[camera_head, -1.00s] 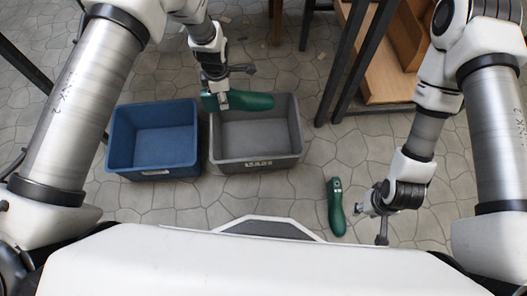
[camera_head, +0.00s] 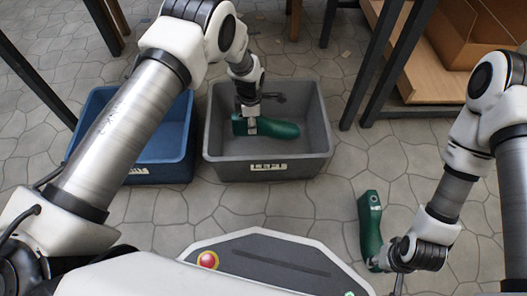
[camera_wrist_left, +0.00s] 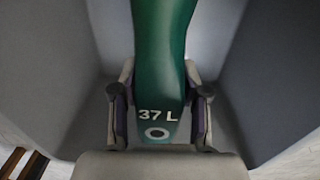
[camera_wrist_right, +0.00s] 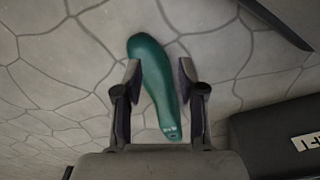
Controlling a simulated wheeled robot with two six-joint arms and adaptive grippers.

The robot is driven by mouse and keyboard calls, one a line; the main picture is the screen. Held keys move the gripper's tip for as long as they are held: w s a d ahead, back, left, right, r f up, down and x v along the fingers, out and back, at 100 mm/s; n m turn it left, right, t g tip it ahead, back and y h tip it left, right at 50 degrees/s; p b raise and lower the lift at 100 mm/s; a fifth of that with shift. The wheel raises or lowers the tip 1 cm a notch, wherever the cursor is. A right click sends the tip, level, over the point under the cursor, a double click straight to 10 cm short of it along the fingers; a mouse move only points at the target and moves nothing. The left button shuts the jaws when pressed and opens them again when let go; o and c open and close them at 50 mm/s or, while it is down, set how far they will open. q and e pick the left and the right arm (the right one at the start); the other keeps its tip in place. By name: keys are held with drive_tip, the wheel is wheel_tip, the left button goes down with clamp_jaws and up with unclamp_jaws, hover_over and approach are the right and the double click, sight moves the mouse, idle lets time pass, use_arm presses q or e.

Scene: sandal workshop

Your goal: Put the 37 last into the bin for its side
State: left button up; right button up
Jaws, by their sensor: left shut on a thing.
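A green last marked "37 L" (camera_wrist_left: 157,60) is held in my left gripper (camera_wrist_left: 160,110), whose fingers are shut on both sides of its marked end. In the head view this last (camera_head: 275,129) lies roughly level inside the grey bin (camera_head: 225,172); I cannot tell whether it touches the bottom. The blue bin (camera_head: 176,171) stands left of the grey one. A second green last (camera_head: 371,225) lies on the floor, its marking unreadable. My right gripper (camera_wrist_right: 160,70) is open and empty, its fingers either side of this last (camera_wrist_right: 158,82) in the right wrist view.
The grey bin has a white label (camera_head: 267,167) on its near wall, too small to read surely. A wooden shelf with a cardboard box (camera_head: 470,35) and dark table legs (camera_head: 385,65) stand at the back right. Stone floor between the bins and the second last is clear.

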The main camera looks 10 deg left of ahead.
use_arm(q)
drive_tip(key=b, duration=0.6)
hover_over(253, 148)
wheel_tip(253, 148, down, 10)
drive_tip(key=shift+w+r, duration=0.1)
drive_tip(key=shift+r, duration=0.1)
use_arm(e)
drive_tip(key=shift+t, duration=0.3)
drive_tip(key=f, duration=0.2)
drive_tip(key=w+f, duration=0.1)
drive_tip(key=f, duration=0.1)
drive_tip(key=w+f, duration=0.1)
drive_tip(key=f, duration=0.1)
drive_tip(key=shift+f, duration=0.4)
use_arm(q)
drive_tip(key=shift+r, duration=0.1)
drive_tip(key=shift+c, duration=0.5)
use_arm(e)
drive_tip(key=shift+w+r, duration=0.1)
use_arm(q)
drive_tip(key=shift+r+p, duration=0.1)
drive_tip(key=shift+p, duration=0.2)
use_arm(e)
drive_tip(key=shift+r, duration=0.1)
use_arm(q)
drive_tip(key=o, duration=1.2)
drive_tip(key=shift+o, duration=0.2)
